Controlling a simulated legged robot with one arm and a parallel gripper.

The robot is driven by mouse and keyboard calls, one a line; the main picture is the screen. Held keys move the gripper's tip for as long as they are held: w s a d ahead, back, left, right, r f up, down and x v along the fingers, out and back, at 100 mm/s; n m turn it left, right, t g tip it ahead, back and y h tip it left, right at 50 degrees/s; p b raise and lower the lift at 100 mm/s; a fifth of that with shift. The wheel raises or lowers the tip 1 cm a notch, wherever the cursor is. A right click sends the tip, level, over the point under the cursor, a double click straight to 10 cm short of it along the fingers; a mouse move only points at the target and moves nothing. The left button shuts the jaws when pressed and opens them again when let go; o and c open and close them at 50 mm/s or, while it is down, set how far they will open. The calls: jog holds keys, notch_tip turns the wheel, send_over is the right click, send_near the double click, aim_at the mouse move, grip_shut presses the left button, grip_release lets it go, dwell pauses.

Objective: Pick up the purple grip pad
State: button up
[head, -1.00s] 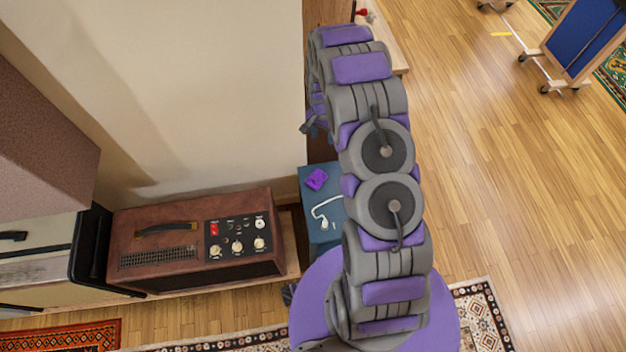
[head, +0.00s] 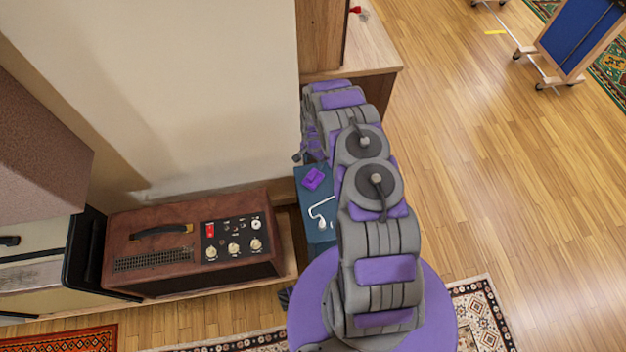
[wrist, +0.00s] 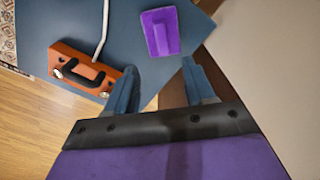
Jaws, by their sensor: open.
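The purple grip pad (head: 314,179) lies on a blue surface (head: 303,203) in the head view, near its far end and left of my arm. In the wrist view the grip pad (wrist: 172,42) is a flat purple plate with a raised bar, lying flat near the surface's edge. My gripper (wrist: 158,80) is open and empty in the wrist view. The pad lies ahead of its two blue-grey fingers, apart from them. In the head view my gripper (head: 299,157) is partly hidden by my arm, just beyond the pad.
A white hooked item (head: 319,214) lies near the pad. In the wrist view an orange box with a black handle (wrist: 85,72) sits left of the fingers. A brown amplifier (head: 190,240) stands left, a beige wall behind. Wood floor (head: 480,170) is open on the right.

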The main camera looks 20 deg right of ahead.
jog(key=b, duration=0.2)
send_over(313, 174)
jog(key=f, duration=0.6)
jog(key=shift+s+d+f, duration=0.1)
jog(key=shift+s+d, duration=0.05)
jog(key=shift+s, duration=0.05)
jog(key=shift+w+f+b, duration=0.15)
jog(key=shift+f+b, duration=0.8)
jog(key=shift+f, duration=1.9)
jog(key=shift+r, duration=0.1)
grip_shut()
